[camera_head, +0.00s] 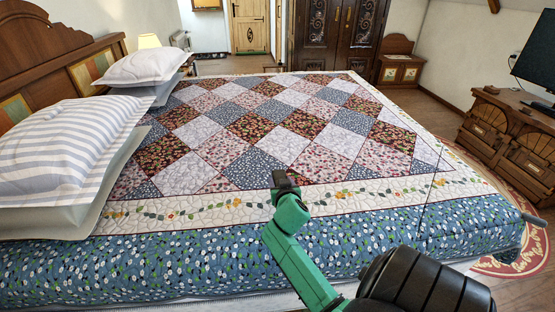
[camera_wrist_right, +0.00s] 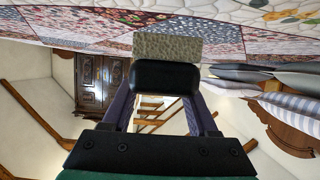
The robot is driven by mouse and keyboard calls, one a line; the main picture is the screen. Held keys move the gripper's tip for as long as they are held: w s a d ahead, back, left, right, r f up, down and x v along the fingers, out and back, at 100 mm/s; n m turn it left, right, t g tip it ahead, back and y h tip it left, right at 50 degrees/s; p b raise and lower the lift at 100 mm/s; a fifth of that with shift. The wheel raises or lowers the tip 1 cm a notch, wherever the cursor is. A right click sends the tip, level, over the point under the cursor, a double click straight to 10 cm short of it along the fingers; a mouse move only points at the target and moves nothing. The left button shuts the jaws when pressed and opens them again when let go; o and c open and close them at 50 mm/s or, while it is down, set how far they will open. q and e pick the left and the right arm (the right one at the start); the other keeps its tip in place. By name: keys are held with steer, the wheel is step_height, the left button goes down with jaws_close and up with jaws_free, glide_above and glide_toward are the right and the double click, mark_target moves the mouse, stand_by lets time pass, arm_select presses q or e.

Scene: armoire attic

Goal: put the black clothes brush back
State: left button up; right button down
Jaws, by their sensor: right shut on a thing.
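The black clothes brush (camera_wrist_right: 167,76) shows in the right wrist view, with a black body and a pale beige bristle face. My right gripper (camera_wrist_right: 166,88) is shut on it, one finger on each side. In the head view my right gripper (camera_head: 286,181) is over the quilt near the bed's front border, and the brush is too small there to tell from the gripper. The dark carved armoire (camera_head: 335,38) stands at the back, and its visible doors look shut. It also shows in the right wrist view (camera_wrist_right: 90,82). My left gripper is not in view.
A wide bed with a patchwork quilt (camera_head: 245,151) fills the middle. Pillows (camera_head: 68,150) lie at its left. A wooden cabinet (camera_head: 510,140) with a dark screen stands at right. A small wooden chest (camera_head: 399,70) is right of the armoire. Some bare floor shows right of the bed.

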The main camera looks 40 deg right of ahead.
step_height(320, 180, down, 6)
steer(key=shift+f+b, duration=0.25)
steer(key=shift+b, duration=0.6)
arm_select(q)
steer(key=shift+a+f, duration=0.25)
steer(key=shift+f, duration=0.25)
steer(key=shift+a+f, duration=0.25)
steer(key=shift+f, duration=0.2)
arm_select(e)
steer(key=shift+f, duration=0.2)
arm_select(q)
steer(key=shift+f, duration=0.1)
arm_select(e)
steer(key=shift+c, duration=0.9)
jaws_free()
steer(key=shift+r, duration=0.1)
